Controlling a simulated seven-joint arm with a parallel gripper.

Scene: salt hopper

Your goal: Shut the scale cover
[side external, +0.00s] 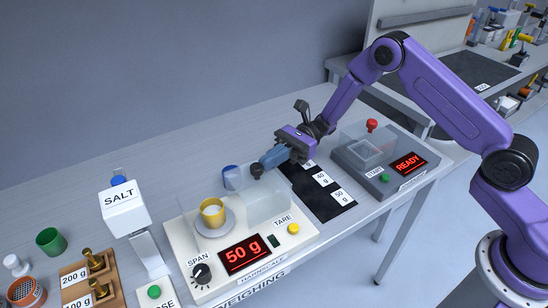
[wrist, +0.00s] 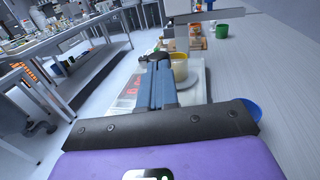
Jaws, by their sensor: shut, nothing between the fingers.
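The white scale (side external: 190,236) reads 50 g, and a yellow cup (side external: 212,213) stands on its pan. The clear scale cover (side external: 268,206) is at the scale's right part, beside the cup, leaving the cup uncovered. A black knob (side external: 257,171) is on top of the cover. My gripper (side external: 266,161) is shut and empty, with its blue fingertips right at the knob; I cannot tell whether they touch. In the wrist view, my gripper (wrist: 161,62) points toward the yellow cup (wrist: 180,66), and the fingers hide the knob.
A blue cup (side external: 230,176) stands behind the scale. A black mat (side external: 318,192) with weight labels lies to the right, then a grey device (side external: 380,162) reading READY. The salt hopper (side external: 124,208), a green cup (side external: 51,241) and a wooden weight block (side external: 88,276) are at left.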

